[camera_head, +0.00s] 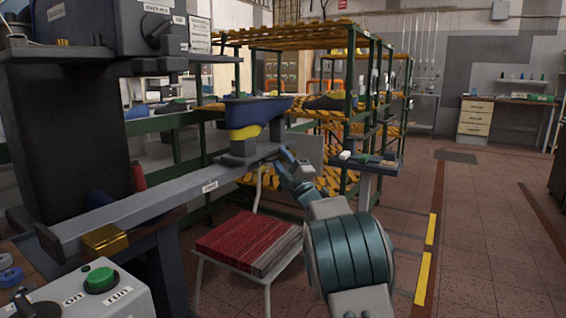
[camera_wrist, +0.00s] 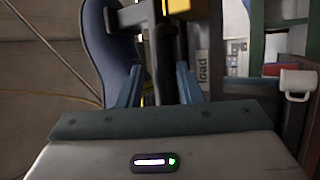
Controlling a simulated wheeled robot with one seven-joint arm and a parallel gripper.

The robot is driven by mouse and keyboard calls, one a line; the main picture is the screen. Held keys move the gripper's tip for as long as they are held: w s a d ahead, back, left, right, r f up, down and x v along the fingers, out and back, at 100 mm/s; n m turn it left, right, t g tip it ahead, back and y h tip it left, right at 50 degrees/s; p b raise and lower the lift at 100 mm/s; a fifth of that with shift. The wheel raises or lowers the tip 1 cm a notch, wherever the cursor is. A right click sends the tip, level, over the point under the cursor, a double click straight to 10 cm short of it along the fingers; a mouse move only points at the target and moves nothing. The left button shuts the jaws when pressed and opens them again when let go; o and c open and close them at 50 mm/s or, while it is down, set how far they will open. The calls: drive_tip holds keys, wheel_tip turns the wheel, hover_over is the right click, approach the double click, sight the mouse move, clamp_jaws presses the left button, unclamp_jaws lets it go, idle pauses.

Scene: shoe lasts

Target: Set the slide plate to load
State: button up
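The slide plate (camera_head: 240,160) is a grey block at the far end of a long grey rail (camera_head: 150,196) in the head view. A blue and yellow shoe last (camera_head: 250,113) stands on it; its blue side also shows at the left of the wrist view (camera_wrist: 108,50). My gripper (camera_head: 284,158) is beside the plate at the rail's far end. In the wrist view its two blue fingers (camera_wrist: 158,86) are apart, with a dark part of the slide between them; contact cannot be told. A label reading "load" (camera_wrist: 202,70) is just right of the fingers.
A dark machine (camera_head: 70,130) stands over the rail's near end. A control box with a green button (camera_head: 100,279) is at lower left. A red-topped stool (camera_head: 250,240) stands below the rail. Orange-shelved racks (camera_head: 300,38) are behind. The floor at right is clear.

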drive_tip(key=p+v, duration=0.1)
drive_tip(key=v, duration=1.2)
drive_tip(key=shift+s+d+f, duration=0.2)
drive_tip(key=shift+s, duration=0.05)
